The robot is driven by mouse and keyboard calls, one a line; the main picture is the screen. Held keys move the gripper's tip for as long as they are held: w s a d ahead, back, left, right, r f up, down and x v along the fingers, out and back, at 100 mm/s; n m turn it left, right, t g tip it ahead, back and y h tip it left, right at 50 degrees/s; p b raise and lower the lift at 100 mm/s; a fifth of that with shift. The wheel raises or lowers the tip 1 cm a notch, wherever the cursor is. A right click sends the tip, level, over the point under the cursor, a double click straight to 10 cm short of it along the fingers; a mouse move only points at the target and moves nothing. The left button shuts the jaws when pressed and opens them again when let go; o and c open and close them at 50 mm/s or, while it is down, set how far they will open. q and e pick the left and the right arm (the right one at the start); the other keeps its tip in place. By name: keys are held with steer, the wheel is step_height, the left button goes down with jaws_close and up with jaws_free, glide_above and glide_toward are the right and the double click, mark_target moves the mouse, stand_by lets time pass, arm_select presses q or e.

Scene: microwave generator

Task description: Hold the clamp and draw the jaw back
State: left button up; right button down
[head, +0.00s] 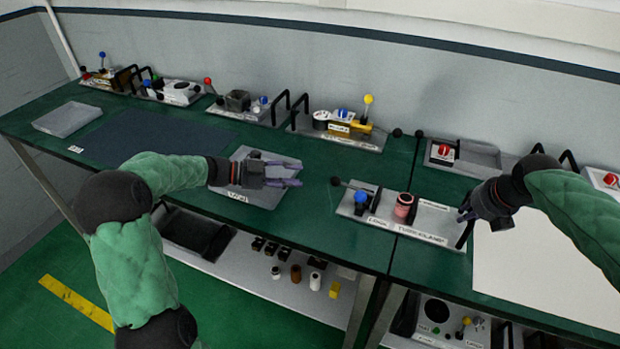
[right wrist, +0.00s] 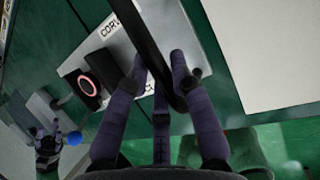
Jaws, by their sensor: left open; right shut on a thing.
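The clamp station is a grey plate (head: 432,217) on the green bench, right of centre in the head view. It carries a blue knob (head: 361,197), a black-ball lever (head: 336,181), a pinkish-red cylinder (head: 404,204) and white labels. A black bar handle (head: 464,236) stands at its right end. My right gripper (head: 467,214) is shut on this handle; in the right wrist view the bar (right wrist: 150,45) passes between the fingers. My left gripper (head: 299,173) is open and empty, left of the clamp and over a grey tray (head: 262,200). I cannot make out the jaw's position.
A white sheet (head: 545,265) lies right of the clamp. Several other fixtures with knobs and black handles line the back of the bench. A dark mat (head: 160,135) and another grey tray (head: 67,118) lie at left. A lower shelf (head: 270,295) holds small bottles.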

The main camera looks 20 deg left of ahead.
steer(key=shift+s+f, duration=0.15)
steer(key=shift+f, duration=0.35)
steer(key=c, duration=1.3)
jaws_free()
steer(key=shift+c, duration=0.2)
steer(key=o, duration=0.3)
steer(key=shift+o, duration=0.2)
steer(key=shift+w+d+r, duration=0.1)
steer(key=shift+w, duration=0.1)
steer(key=shift+s+r, duration=0.1)
steer(key=shift+r, duration=0.45)
steer(key=v, duration=1.1)
steer(key=shift+s, duration=0.1)
